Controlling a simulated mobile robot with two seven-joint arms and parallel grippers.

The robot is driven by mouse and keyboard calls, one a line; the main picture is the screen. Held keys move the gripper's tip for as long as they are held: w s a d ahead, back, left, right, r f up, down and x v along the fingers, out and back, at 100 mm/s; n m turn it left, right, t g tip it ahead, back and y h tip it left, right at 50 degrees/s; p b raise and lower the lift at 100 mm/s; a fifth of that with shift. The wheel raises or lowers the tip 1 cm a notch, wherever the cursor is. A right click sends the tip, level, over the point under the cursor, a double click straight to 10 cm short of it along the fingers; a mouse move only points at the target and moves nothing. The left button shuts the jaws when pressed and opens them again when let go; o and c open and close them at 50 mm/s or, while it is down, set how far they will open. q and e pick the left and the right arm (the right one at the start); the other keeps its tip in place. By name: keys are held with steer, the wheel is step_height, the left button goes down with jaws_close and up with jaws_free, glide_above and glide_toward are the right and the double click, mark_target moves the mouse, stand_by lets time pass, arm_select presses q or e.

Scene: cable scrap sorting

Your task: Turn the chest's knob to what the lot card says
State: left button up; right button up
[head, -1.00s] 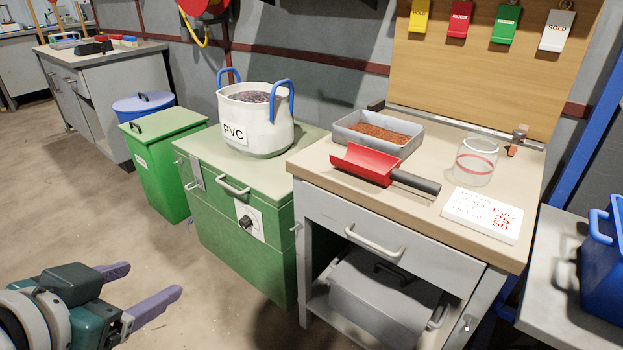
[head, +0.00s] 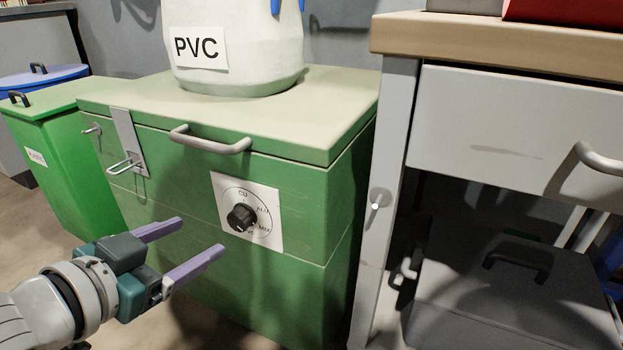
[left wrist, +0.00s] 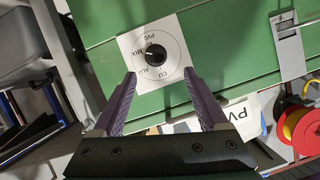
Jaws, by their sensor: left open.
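The green chest (head: 170,200) stands in the middle of the head view. Its black knob (head: 241,217) sits on a white dial plate (head: 270,238) on the front face. The dial reads CU, ALU and MIX, with a partly hidden label below the knob. In the left wrist view the knob (left wrist: 155,54) is beyond the fingertips, and PVC is readable beside MIX. I cannot tell surely where the knob points. My left gripper (head: 200,236) is open and empty, in front of the chest and apart from the knob. The lot card and right gripper are not in view.
A white tub labelled PVC (head: 235,75) stands on the chest lid. The chest has a lid handle (head: 208,143) and a latch (head: 128,150). A grey workbench (head: 390,190) stands close on the right, a green bin (head: 65,165) on the left.

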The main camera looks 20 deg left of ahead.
mark_target(235, 223)
arm_select(q)
steer(key=b+x, duration=0.1)
steer(key=x, duration=0.1)
steer(key=b+x, duration=0.2)
steer(key=x, duration=0.1)
steer(key=b+x, duration=0.2)
steer(key=x, duration=0.1)
steer(key=shift+d+f, duration=0.25)
steer(key=shift+d, duration=0.15)
steer(key=shift+w+f+b, duration=0.1)
steer(key=shift+w+b, duration=0.2)
steer(key=shift+w, duration=0.2)
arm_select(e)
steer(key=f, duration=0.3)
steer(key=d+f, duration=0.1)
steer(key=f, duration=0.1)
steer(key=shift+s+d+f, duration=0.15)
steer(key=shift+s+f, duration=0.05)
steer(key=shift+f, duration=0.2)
arm_select(q)
steer(key=shift+c, duration=1.4)
jaws_close()
